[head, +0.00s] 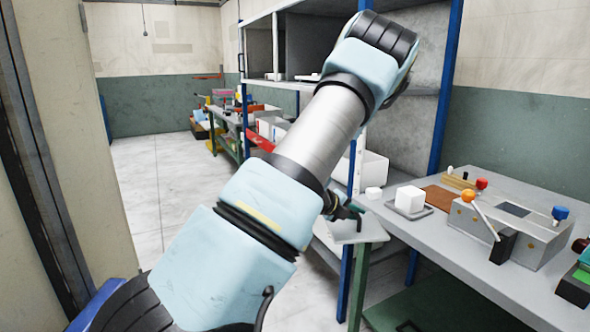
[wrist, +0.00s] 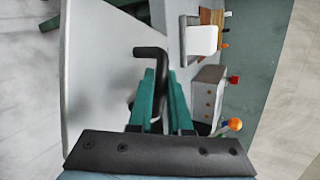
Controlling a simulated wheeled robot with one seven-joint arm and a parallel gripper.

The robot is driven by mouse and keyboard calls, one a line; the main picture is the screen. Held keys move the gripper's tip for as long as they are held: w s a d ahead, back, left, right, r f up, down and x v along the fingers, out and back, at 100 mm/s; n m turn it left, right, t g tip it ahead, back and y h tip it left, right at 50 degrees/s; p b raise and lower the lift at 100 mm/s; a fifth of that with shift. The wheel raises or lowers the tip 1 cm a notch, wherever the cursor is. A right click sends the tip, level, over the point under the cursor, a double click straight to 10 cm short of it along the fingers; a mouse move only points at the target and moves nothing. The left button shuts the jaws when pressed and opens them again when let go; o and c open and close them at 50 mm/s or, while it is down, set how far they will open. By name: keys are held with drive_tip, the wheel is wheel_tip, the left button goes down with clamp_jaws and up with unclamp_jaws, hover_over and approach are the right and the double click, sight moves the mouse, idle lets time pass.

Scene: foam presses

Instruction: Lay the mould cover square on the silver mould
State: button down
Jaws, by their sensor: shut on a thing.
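My gripper (wrist: 158,75) has teal fingers shut on a black bent handle (wrist: 150,52). In the head view the black handle (head: 346,213) shows just past my arm, over a pale grey flat piece (head: 358,232). This may be the mould cover; I cannot tell whether the handle joins it or whether it is a stand top. A silver-grey box (head: 512,232) with a dark rectangle on top, probably the silver mould, stands on the bench to the right. It also shows in the wrist view (wrist: 207,92), right of my fingers, apart from them. My arm hides part of the gripper.
The grey bench (head: 450,252) holds a white block (head: 410,198) on a small tray (head: 399,212) left of the box. A lever with an orange ball (head: 468,196) and a blue knob (head: 560,213) stick up by the box. A blue shelf post (head: 447,85) rises behind.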

drive_tip(key=a+f+n+t+y+b, duration=0.2)
drive_tip(key=a+f+n+y, duration=0.15)
drive_tip(key=a+f, duration=0.4)
drive_tip(key=a+f+n+t+y+b, duration=0.1)
drive_tip(key=a+f+n+t+y, duration=0.25)
drive_tip(key=a, duration=0.75)
drive_tip(key=s+a+f+n+y+b, duration=0.15)
drive_tip(key=s+a+f+n, duration=0.3)
drive_tip(key=a, duration=0.45)
drive_tip(key=shift+g+y, duration=0.25)
drive_tip(key=shift+y, duration=0.3)
drive_tip(key=v, duration=0.5)
drive_tip(key=shift+a+f, duration=0.15)
drive_tip(key=shift+f+m, duration=0.1)
drive_tip(key=shift+m, duration=0.15)
drive_tip(key=shift+w, duration=0.1)
